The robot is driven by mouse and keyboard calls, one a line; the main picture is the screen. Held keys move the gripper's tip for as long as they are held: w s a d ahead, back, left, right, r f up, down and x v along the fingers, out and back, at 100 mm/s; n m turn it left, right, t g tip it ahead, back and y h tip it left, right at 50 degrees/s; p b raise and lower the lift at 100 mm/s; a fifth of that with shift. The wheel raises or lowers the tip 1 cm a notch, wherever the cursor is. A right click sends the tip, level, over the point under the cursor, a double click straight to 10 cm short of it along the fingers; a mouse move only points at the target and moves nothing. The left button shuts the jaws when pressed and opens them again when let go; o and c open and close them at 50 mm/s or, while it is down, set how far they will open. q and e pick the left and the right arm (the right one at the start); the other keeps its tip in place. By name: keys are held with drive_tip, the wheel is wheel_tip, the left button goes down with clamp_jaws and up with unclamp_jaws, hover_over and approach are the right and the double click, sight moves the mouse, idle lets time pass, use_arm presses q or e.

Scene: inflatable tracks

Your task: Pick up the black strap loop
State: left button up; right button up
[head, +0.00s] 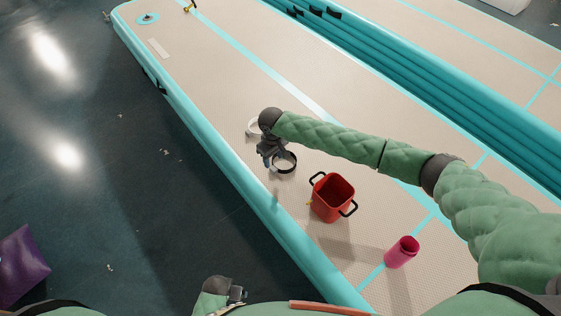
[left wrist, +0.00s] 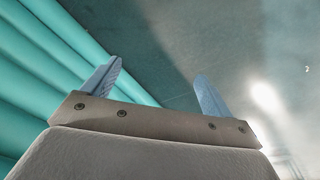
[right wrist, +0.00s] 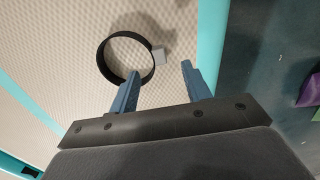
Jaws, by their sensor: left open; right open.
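The black strap loop (head: 284,168) is a round black ring standing on the beige top of the inflatable track, near its teal left edge. In the right wrist view the loop (right wrist: 104,62) lies just beyond my right fingertips, with a small light grey tab on its side. My right gripper (head: 274,160) is open and empty, right beside the loop; its blue fingers (right wrist: 158,78) show apart in the right wrist view. My left gripper (left wrist: 158,75) is open and empty, low at the front by the track's side. A white loop (head: 252,127) is partly hidden behind my right wrist.
A red bucket (head: 325,209) with black handles stands right of the loop, below my right arm. A pink cup (head: 402,252) stands further right. The teal track edge (head: 230,180) drops to a dark floor (head: 130,220). A purple cushion (head: 20,265) lies at far left.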

sight(274, 168)
drive_tip(key=shift+f, duration=0.75)
drive_tip(key=shift+w+f+p, duration=0.1)
drive_tip(key=shift+f+p, duration=0.15)
drive_tip(key=shift+p, duration=0.05)
drive_tip(key=shift+f, duration=0.35)
wheel_tip(274, 168, down, 3)
drive_tip(key=shift+w+r+p, duration=0.1)
drive_tip(key=shift+w+p, duration=0.05)
drive_tip(key=shift+p, duration=0.75)
use_arm(q)
wheel_tip(274, 168, down, 8)
drive_tip(key=s+a, duration=0.1)
drive_tip(key=s, duration=0.1)
drive_tip(key=shift+a, duration=0.4)
use_arm(e)
drive_tip(key=shift+f, duration=0.7)
clamp_jaws()
